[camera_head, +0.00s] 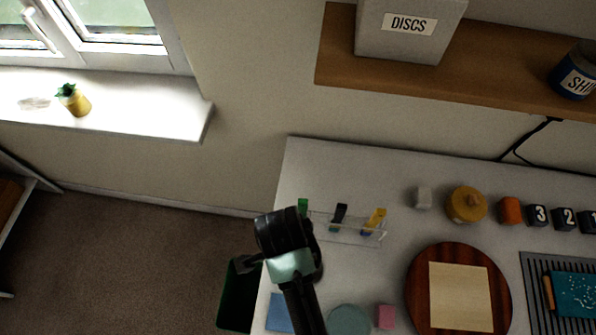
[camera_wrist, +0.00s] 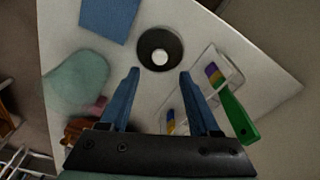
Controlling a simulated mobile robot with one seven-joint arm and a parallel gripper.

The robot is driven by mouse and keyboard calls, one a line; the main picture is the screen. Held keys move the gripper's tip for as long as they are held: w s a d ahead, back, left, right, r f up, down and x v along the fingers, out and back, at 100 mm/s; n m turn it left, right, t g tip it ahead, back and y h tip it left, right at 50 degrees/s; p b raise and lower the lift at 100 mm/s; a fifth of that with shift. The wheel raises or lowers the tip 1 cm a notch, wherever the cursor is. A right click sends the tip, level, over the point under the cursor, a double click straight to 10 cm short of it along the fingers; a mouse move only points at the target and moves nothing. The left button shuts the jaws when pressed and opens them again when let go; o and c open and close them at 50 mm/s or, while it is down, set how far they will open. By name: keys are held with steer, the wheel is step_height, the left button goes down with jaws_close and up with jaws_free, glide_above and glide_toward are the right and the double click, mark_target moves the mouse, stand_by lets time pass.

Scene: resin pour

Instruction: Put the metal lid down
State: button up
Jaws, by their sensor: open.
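A dark round disc with a pale round centre (camera_wrist: 160,49) lies on the white table (camera_wrist: 120,62) in the wrist view. It looks like the metal lid, though its material is hard to tell. My gripper (camera_wrist: 158,74) is open above the table, its two blue fingers apart with nothing between them. The disc shows just beyond the fingertips, apart from them. In the head view my gripper (camera_head: 285,235) is over the table's left edge, and the disc is hidden behind it.
A clear rack (camera_head: 347,230) with coloured tools stands close to my gripper. A blue sheet (camera_head: 279,312), a teal round mat (camera_head: 348,321) and a pink block (camera_head: 385,317) lie nearby. A dark green bin (camera_head: 236,300) stands beside the table. A round wooden board (camera_head: 417,285) is farther right.

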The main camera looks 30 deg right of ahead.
steer(key=w+a+r+n+t, duration=0.1)
steer(key=w+r+n+t, duration=0.5)
steer(key=r, duration=0.6)
steer(key=w+a+r+n+t, duration=0.15)
steer(key=w+r+t, duration=0.25)
steer(key=w+r, duration=0.7)
steer(key=w+a+r+n+t, duration=0.25)
steer(key=w+r+t, duration=0.25)
steer(key=r, duration=0.9)
steer(key=s+a+r+n+t, duration=0.1)
steer(key=s+r+n+t, duration=0.2)
steer(key=r, duration=0.7)
steer(key=s+a+r+n+t+y, duration=0.1)
steer(key=s+r+n+t, duration=0.2)
steer(key=r, duration=0.8)
steer(key=s+a+r+n+t, duration=0.1)
steer(key=s+r+n+t, duration=0.3)
steer(key=r, duration=0.6)
steer(key=s+t, duration=0.1)
steer(key=t, duration=0.1)
steer(key=shift+s+a+r+t, duration=0.15)
steer(key=shift+s+r+t, duration=0.05)
steer(key=shift+r+t, duration=0.1)
